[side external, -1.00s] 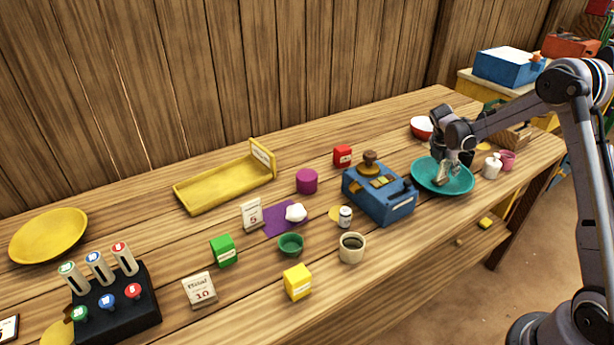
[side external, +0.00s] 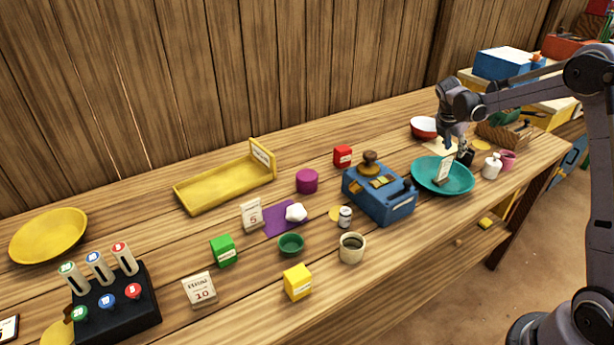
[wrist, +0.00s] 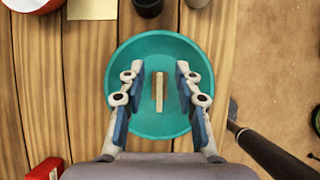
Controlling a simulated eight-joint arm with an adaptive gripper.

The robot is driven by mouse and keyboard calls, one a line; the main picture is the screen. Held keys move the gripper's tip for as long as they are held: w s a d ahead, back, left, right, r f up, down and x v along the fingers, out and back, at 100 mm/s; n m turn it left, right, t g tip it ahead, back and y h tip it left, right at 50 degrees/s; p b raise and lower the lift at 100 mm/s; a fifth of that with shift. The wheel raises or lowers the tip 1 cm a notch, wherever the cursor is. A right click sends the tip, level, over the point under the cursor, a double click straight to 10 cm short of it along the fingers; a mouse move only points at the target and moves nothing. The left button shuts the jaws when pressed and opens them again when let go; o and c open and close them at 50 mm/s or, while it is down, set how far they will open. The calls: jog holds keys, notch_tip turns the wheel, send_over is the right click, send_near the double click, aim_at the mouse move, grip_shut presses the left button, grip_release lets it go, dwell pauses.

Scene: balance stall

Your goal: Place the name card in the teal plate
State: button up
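The teal plate (side external: 455,183) stands at the right part of the table; in the wrist view the plate (wrist: 150,52) lies below my gripper. The name card (side external: 444,169) stands upright inside the plate, its pale face towards the side camera. From above, the card (wrist: 158,92) shows as a thin edge near the middle of the plate. My gripper (wrist: 159,103) is open, its fingers apart on either side of the card with gaps on both sides. In the side view my gripper (side external: 455,146) is above the plate and the card.
A blue box-like device (side external: 382,198) stands left of the plate. A white bottle (side external: 492,167), a pink cup (side external: 507,158) and a dark cup (side external: 466,156) stand near the plate's right side. A red and white bowl (side external: 423,127) is behind it.

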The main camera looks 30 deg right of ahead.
jog(key=s+a+r+m+t+y, duration=0.1)
jog(key=s+a+r+m+t, duration=0.25)
jog(key=a, duration=0.55)
jog(key=s+a+r+m+y, duration=0.1)
jog(key=s+a+r+m, duration=0.1)
jog(key=a+r+m, duration=0.55)
jog(key=s+a+f+m+t+y, duration=0.3)
jog(key=s+a+m, duration=0.4)
jog(key=s+a, duration=0.5)
jog(key=a+y, duration=0.1)
jog(key=a, duration=0.3)
jog(key=shift+s+a, duration=0.15)
